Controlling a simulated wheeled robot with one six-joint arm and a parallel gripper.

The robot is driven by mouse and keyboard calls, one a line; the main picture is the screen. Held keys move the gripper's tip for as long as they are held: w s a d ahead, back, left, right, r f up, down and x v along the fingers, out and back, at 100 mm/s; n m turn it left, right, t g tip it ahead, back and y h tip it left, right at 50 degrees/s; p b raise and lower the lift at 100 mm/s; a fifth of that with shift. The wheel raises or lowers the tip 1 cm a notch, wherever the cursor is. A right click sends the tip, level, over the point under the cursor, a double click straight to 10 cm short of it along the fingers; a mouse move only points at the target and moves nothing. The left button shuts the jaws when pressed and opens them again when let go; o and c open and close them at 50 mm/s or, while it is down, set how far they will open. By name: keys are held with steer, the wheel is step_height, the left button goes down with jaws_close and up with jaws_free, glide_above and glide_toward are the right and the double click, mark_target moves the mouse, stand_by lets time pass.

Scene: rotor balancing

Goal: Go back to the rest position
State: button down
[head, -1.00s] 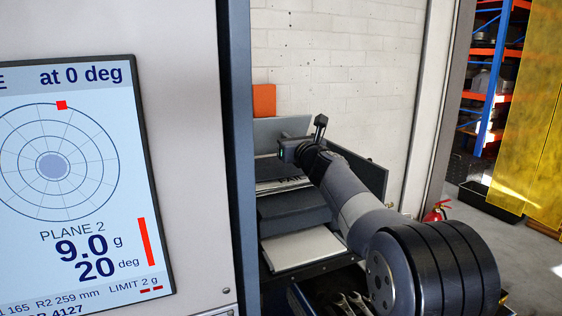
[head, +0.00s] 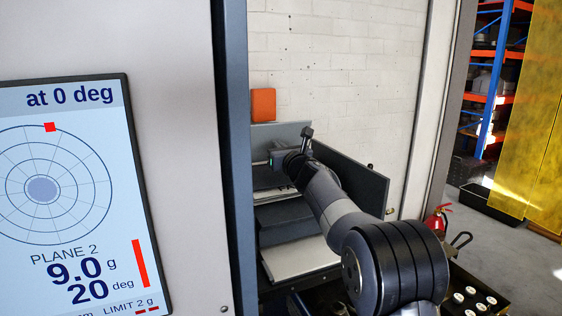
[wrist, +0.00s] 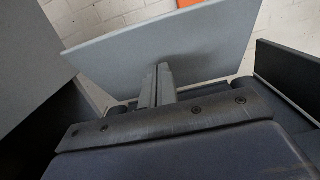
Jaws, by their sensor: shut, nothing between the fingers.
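My gripper (wrist: 160,70) shows in the wrist view with its two grey fingers together and nothing between them. The fingers point toward a light grey panel (wrist: 205,45). In the head view my arm reaches forward from the lower right, and its wrist end is near the grey bins and panels by the wall. The fingers cannot be made out in the head view.
A cabinet with a screen (head: 60,220) reading 9.0 g, 20 deg fills the left. A dark upright panel (head: 350,180) stands right of my wrist. White-topped pieces (head: 470,298) sit in a dark tray at lower right. A fire extinguisher (head: 436,222) stands behind.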

steer(key=s+f+b, duration=0.1)
steer(key=s+d+f+b, duration=0.1)
steer(key=f+b, duration=0.1)
steer(key=s+f+b, duration=0.1)
steer(key=f+b, duration=0.1)
steer(key=shift+s+d+f, duration=0.15)
steer(key=shift+d, duration=0.05)
steer(key=b+v, duration=0.1)
steer(key=v, duration=0.3)
steer(key=shift+s+d+b, duration=0.1)
steer(key=shift+s+b, duration=0.05)
steer(key=shift+b, duration=0.25)
steer(key=shift+v, duration=0.8)
steer(key=shift+r, duration=0.25)
